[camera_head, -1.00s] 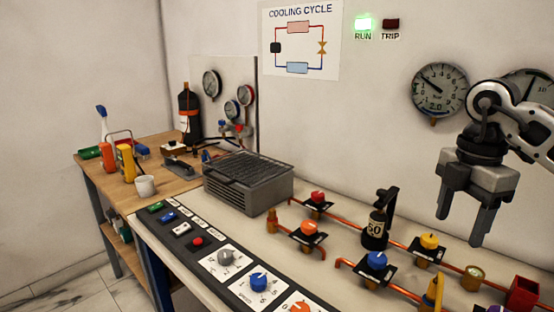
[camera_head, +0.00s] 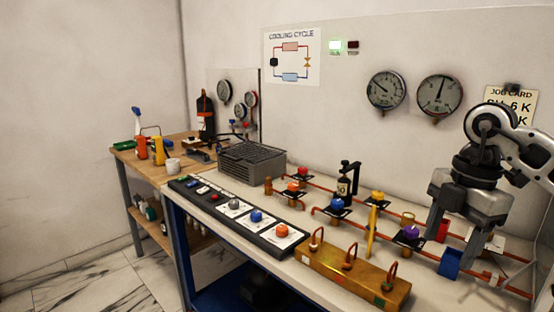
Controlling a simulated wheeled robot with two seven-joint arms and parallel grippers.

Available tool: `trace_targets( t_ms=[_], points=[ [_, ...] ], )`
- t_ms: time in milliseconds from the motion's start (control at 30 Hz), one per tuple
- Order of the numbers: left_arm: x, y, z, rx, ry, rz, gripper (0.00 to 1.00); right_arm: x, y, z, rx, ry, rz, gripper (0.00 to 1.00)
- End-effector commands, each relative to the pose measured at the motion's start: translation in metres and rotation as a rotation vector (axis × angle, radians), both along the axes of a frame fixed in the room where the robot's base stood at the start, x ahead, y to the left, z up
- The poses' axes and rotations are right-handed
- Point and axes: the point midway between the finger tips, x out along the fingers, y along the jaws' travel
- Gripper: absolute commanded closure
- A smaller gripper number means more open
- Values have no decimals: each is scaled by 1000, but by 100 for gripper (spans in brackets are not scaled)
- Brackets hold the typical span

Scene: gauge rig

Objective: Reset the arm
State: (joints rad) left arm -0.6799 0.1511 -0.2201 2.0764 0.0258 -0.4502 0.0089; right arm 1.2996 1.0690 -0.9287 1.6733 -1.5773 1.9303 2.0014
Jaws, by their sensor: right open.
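My right gripper (camera_head: 453,245) hangs at the right of the head view, pointing down over the right part of the rig bench (camera_head: 285,262). Its two fingers are apart, with nothing seen between them that it grips. A red block and a blue block (camera_head: 449,263) show near its fingertips; whether they touch it I cannot tell. My right arm reaches in from the right edge. My left gripper does not show.
The bench carries copper pipes with coloured knobs, a black control panel (camera_head: 233,208), a grey finned unit (camera_head: 251,163) and a brass manifold (camera_head: 352,274). Two gauges (camera_head: 386,90) hang on the wall. A wooden side table (camera_head: 150,170) stands left. Floor at lower left is clear.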

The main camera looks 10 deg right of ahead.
Motion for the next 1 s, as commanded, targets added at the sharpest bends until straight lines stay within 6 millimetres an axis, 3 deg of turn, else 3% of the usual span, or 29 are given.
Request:
trace_targets(
  t_ms=[267,367,467,533,600,700,767,867,967,1000],
  points=[
    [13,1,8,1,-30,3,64,1,81,-42,272,-18,274,39],
    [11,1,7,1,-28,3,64,-4,121,-55,421,-39,379,39],
    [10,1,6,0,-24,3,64,-15,172,-68,640,-77,491,39],
    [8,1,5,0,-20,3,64,-29,218,-72,871,-135,552,39],
    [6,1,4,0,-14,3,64,-41,260,-67,1132,-230,553,39],
    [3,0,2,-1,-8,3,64,-46,296,-52,1450,-404,419,39],
    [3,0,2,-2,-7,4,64,-41,303,-46,1589,-516,264,39],
    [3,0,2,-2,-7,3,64,-25,295,-55,1700,-684,-83,39],
    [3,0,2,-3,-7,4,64,-12,269,-93,1646,-791,-485,39],
    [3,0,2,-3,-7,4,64,-12,256,-117,1582,-807,-645,39]
  ],
)
